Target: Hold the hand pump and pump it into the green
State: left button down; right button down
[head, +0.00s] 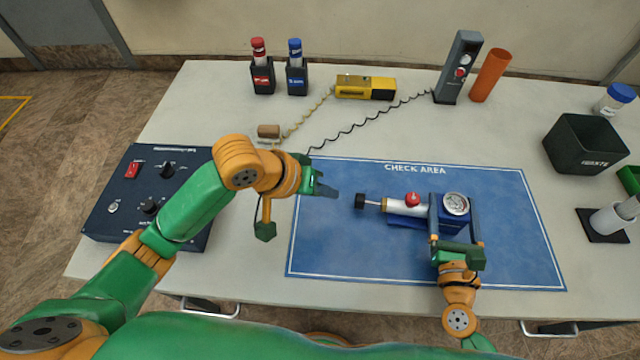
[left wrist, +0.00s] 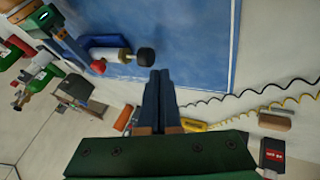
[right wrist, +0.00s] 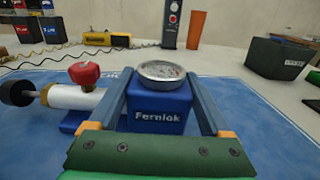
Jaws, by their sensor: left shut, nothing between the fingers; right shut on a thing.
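The hand pump lies on the blue check area mat (head: 340,250). It has a white barrel (head: 405,208), a black plunger knob (head: 360,201) pointing left, a red knob (head: 412,199) on top, and a blue body (right wrist: 158,112) with a round gauge (head: 456,204). The gauge reading is too small to tell. My right gripper (head: 450,200) is shut on the blue body, one finger on each side. My left gripper (head: 332,192) is shut and empty, a little left of the plunger knob and apart from it. The knob also shows in the left wrist view (left wrist: 145,57).
A dark control box (head: 130,200) stands at the left under my left arm. A black bin (head: 585,145) is at the right.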

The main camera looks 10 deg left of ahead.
pick_arm(q)
jog(key=v, duration=0.4)
dwell(1.3)
